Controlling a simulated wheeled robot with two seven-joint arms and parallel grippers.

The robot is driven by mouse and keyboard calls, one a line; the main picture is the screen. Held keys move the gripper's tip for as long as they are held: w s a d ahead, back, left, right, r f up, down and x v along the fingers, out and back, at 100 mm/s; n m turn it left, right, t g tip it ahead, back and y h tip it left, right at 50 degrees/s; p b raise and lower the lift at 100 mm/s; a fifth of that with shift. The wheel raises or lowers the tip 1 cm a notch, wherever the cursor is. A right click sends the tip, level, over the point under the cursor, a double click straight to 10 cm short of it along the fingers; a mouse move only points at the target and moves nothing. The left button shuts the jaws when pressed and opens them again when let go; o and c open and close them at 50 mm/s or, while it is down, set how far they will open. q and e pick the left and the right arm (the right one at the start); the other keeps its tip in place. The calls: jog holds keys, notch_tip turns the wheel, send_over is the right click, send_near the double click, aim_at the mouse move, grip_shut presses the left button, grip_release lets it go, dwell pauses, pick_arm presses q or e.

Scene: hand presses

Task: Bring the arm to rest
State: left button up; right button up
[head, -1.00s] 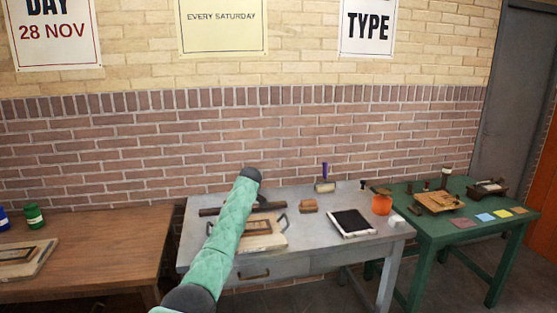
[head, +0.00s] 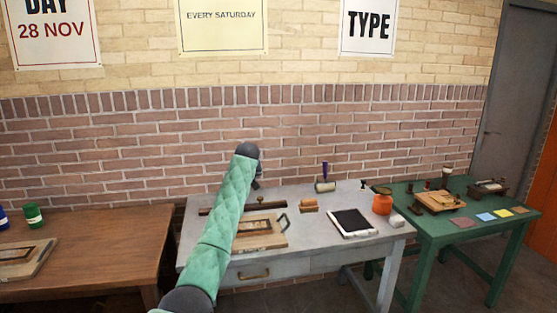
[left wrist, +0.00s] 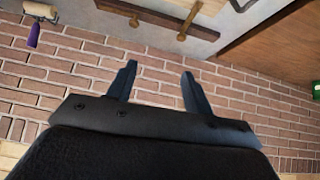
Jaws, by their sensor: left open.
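My left arm (head: 222,222), in a green quilted sleeve, reaches up from the bottom over the left part of the grey table (head: 330,260). Its dark end stands above the table's back edge, in front of the brick wall. In the left wrist view my left gripper (left wrist: 158,80) is open, its two dark fingers apart with nothing between them. In the head view the fingers are mostly hidden by the arm. My right gripper does not show.
On the grey table are a wooden framed board (head: 262,234), a dark-topped slab (head: 352,222), an orange pot (head: 382,204) and a purple-handled roller (head: 325,184). A brown table (head: 110,245) stands left, a green table (head: 450,228) right. Air above the tables is clear.

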pick_arm(q)
jog(key=s+a+f+m+h, duration=0.1)
jog(key=s+f+m, duration=0.1)
jog(key=s+f, duration=1.2)
jog(key=s+a+f+m+h, duration=0.1)
jog(key=s+f, duration=0.9)
jog(key=f, duration=0.7)
jog(key=s+f+m+h, duration=0.1)
jog(key=s+f+m, duration=0.1)
jog(key=s+f, duration=1.2)
jog(key=s+a+f+g, duration=0.1)
jog(key=s+f+g, duration=0.1)
jog(key=s+f, duration=0.7)
jog(key=s+a+f+g, duration=0.1)
jog(key=s+f, duration=0.8)
jog(key=s, duration=1.2)
jog(key=s+a+f+g, duration=0.1)
jog(key=s+f+g, duration=0.3)
jog(key=s+f, duration=0.6)
jog(key=s, duration=0.5)
jog(key=shift+s, duration=0.15)
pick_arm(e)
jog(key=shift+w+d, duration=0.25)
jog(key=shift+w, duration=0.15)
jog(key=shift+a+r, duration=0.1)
